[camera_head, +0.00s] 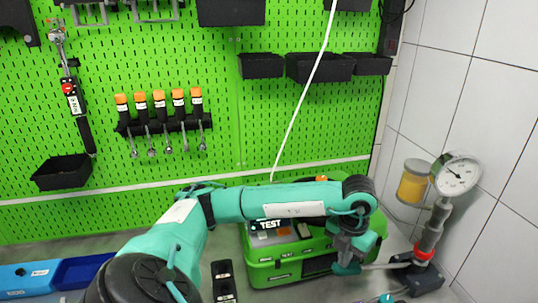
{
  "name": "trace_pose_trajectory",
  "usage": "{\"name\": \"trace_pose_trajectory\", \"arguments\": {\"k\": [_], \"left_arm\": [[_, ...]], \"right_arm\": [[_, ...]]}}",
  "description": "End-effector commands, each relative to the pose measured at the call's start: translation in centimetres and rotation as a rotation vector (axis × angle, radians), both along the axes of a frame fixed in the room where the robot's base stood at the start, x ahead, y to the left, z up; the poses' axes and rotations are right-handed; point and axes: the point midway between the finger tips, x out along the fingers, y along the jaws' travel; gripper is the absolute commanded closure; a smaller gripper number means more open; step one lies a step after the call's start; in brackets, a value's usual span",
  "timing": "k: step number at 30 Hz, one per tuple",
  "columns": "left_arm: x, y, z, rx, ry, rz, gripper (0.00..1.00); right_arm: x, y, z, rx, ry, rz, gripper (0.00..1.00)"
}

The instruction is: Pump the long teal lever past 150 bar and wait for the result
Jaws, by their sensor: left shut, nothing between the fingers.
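The pump (427,245) stands at the right, with a red ring and a black base. A round white gauge (457,174) and a yellow-filled reservoir (414,182) sit at its top. The gauge reading is too small to tell. My left gripper (347,268) points down just left of the pump base, shut and empty. A pale rod or hose (386,266) runs from near the gripper to the pump. A small teal piece (387,298) shows at the bottom edge; I cannot tell if it is the lever. My right gripper is out of view.
A green case (272,272) with a TEST label stands behind and under my left arm. Blue bins (30,275) are at the lower left, and a black device (223,280) lies near the middle. A green pegboard (240,130) holds tools behind. A tiled wall (450,70) bounds the right.

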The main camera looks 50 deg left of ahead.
Motion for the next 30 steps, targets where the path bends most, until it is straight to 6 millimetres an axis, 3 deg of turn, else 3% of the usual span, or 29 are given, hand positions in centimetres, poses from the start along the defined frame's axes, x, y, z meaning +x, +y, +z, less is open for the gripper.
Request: {"name": "trace_pose_trajectory", "arguments": {"k": [8, 30], "left_arm": [[0.0, 0.0, -0.3, 0.000, 0.000, 0.000, 1.00], [-0.5, 0.2, -4.4, 0.000, 0.000, 0.000, 1.00]], "right_arm": [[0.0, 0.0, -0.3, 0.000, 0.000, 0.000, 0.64], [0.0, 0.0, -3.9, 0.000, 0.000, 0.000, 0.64]]}}
